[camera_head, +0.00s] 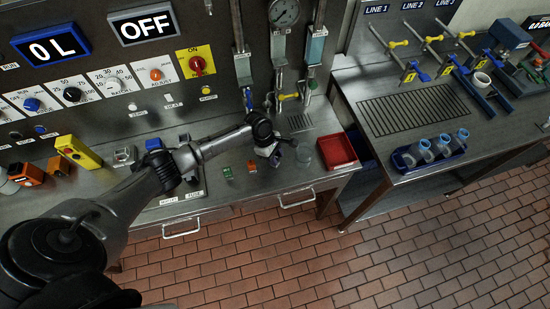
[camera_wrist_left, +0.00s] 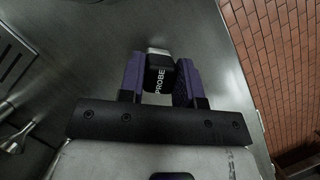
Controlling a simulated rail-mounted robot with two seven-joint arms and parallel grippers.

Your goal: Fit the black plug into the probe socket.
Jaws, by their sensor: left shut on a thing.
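The black plug (camera_wrist_left: 158,76), marked PROBE and with a pale metal end, sits between the two purple fingers of my left gripper (camera_wrist_left: 160,84) in the left wrist view. The fingers are shut on it. In the head view my left gripper (camera_head: 284,150) is over the steel bench in front of the panel, and the plug is too small to make out clearly there. I cannot pick out the probe socket with certainty in either view. My right gripper is not in view.
A red tray (camera_head: 338,151) lies on the bench right of my left gripper. A green block (camera_head: 228,173) and an orange block (camera_head: 252,166) are to its left. Gauge pipes rise behind. A second bench with a blue rack (camera_head: 428,151) stands to the right, past a gap.

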